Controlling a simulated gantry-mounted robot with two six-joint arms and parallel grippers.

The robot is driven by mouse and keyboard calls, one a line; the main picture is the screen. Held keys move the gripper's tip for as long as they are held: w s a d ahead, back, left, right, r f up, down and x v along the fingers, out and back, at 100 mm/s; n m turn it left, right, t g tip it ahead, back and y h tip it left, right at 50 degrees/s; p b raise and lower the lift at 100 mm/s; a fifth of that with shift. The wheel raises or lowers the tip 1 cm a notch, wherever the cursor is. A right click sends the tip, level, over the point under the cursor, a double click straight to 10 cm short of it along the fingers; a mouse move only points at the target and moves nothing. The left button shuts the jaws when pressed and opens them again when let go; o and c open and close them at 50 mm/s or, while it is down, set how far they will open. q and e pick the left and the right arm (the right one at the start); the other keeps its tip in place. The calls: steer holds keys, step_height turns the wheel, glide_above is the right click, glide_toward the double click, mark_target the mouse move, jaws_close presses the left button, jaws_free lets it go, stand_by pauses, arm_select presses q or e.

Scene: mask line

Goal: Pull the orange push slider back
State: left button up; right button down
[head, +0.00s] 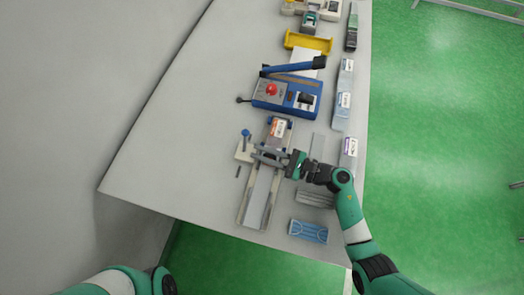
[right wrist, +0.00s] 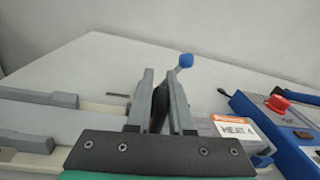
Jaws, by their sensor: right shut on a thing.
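The push slider's track (head: 258,198) is a long pale channel with grey rails near the table's front. A grey block with an orange-and-white label (head: 278,128) sits at its far end. The label also shows in the right wrist view (right wrist: 235,126). My right gripper (head: 262,154) reaches across the track from the right, just in front of the labelled block. In the right wrist view its two grey fingers are closed on a dark upright handle (right wrist: 159,103), which I take as the slider's grip. Its lower part is hidden by the gripper. My left gripper is out of view.
A blue-knobbed lever (head: 246,133) stands left of the track. A blue machine with a red button (head: 271,90) is beyond it. Blue masks (head: 308,231) lie at front right. A yellow tray (head: 308,42) is farther back. The table's left side is clear.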

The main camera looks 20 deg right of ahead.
stand_by(0.4)
steer(key=shift+s+a+r, duration=0.1)
steer(key=shift+s+a, duration=0.15)
steer(key=shift+s, duration=0.05)
steer(key=s+a+p, duration=0.1)
steer(key=s+a, duration=0.2)
steer(key=s+a+p, duration=0.1)
steer(key=s+a, duration=0.1)
steer(key=s, duration=0.2)
steer(key=shift+a, duration=0.4)
steer(key=s+a, duration=0.4)
steer(key=shift+s, duration=0.4)
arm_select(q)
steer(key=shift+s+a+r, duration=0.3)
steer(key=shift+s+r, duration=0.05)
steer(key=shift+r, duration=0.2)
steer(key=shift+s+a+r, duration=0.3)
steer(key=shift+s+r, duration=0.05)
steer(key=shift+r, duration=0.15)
arm_select(e)
steer(key=c, duration=1.1)
jaws_free()
steer(key=shift+c, duration=0.2)
steer(key=o, duration=0.3)
steer(key=shift+s+a, duration=0.1)
